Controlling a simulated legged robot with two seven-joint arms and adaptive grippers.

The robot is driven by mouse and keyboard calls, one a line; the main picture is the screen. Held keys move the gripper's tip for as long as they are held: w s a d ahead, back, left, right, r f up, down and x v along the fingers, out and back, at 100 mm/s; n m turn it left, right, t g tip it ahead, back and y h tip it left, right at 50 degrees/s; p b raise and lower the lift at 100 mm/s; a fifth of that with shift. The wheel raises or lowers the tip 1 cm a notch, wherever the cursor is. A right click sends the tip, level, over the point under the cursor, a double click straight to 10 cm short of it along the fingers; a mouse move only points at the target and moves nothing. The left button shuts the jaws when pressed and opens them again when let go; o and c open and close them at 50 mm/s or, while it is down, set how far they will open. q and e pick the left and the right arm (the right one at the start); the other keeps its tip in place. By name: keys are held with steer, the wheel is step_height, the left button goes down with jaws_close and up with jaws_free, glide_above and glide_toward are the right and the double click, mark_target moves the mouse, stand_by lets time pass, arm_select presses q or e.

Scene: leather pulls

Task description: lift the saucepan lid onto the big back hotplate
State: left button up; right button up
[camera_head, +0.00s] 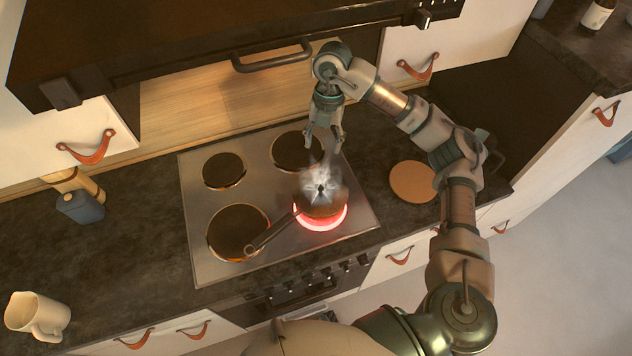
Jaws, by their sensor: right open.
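The saucepan (327,208) stands on the glowing red front right hotplate, its handle pointing left and toward the front. Its lid (321,188) appears to be on top, with a small dark knob; white steam blurs the lid's outline. The big back hotplate (291,152) is the back right one, dark and bare, partly behind my gripper. My right gripper (324,146) is open and empty, pointing down. In the picture it is just beyond the lid, apart from the knob. My left gripper is not in view.
The hob (196,262) also has a smaller back left hotplate (223,171) and a large front left one (238,232), both bare. A round wooden board (413,181) lies to the right. A dark hood with a bar handle (270,62) overhangs the back.

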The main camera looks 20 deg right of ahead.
glide_above(321, 183)
steer(key=shift+h, duration=0.3)
steer(key=f, duration=1)
steer(key=shift+w+d+f, duration=0.1)
steer(key=shift+w+d, duration=0.15)
steer(key=shift+w, duration=0.1)
steer(key=shift+s+d+f, duration=0.1)
steer(key=shift+d+f, duration=0.05)
steer(key=shift+f, duration=0.5)
steer(key=f, duration=0.1)
steer(key=f+p, duration=0.1)
steer(key=f, duration=0.2)
steer(key=shift+s+a+f+p, duration=0.25)
steer(key=shift+a+p, duration=0.05)
steer(key=shift+a, duration=0.05)
steer(key=shift+a+f, duration=0.2)
steer(key=shift+a, duration=0.05)
steer(key=c, duration=1)
steer(key=shift+d, duration=0.2)
jaws_close()
